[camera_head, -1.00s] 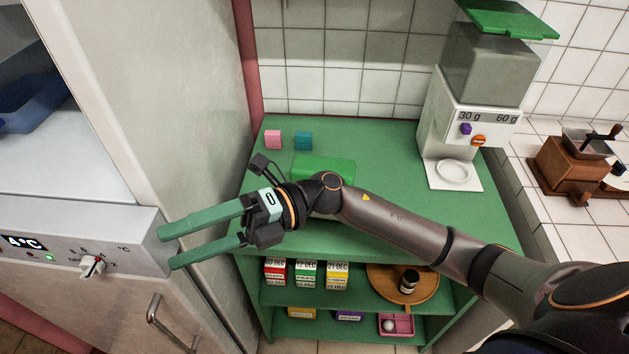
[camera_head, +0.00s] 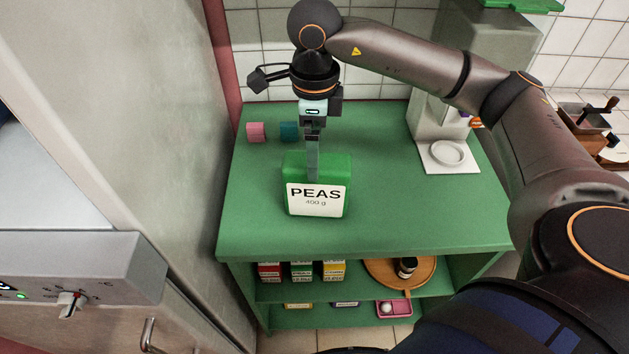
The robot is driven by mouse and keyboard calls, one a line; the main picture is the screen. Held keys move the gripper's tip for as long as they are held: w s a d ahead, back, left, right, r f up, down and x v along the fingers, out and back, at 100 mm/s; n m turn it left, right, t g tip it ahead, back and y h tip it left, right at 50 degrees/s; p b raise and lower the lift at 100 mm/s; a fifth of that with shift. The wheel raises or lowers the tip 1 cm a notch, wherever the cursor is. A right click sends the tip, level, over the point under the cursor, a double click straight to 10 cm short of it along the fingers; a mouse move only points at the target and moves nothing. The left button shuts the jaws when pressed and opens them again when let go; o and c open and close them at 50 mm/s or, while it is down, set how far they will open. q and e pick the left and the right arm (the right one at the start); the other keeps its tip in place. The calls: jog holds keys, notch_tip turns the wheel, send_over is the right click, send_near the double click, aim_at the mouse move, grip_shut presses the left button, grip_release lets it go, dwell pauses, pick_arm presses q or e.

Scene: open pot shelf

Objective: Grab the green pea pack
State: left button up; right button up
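The green pea pack (camera_head: 318,200) stands upright on the green top of the shelf unit. Its white label reads "PEAS 400 g" and faces me. My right gripper (camera_head: 313,172) points straight down at the pack, its arm coming in from the right. The fingers line up one behind the other from here and overlap the pack's top. I cannot tell whether they touch it, or how far apart they are. My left gripper is not in view.
A dispenser (camera_head: 440,125) stands at the right. Lower shelves hold small packs and a round wooden tray (camera_head: 425,270). The front right of the top is clear.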

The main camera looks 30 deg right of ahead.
aim_at(317, 186)
notch_tip(317, 186, down, 4)
jog(key=shift+r, duration=0.2)
jog(key=shift+d+f+p, duration=0.15)
jog(key=shift+f+p, duration=0.15)
jog(key=shift+f, duration=1.05)
jog(key=shift+d+f+p, duration=0.15)
jog(key=shift+f+p, duration=0.15)
jog(key=shift+f, duration=1.05)
jog(key=shift+c, duration=0.2)
jog(key=shift+w+r, duration=0.1)
grip_shut()
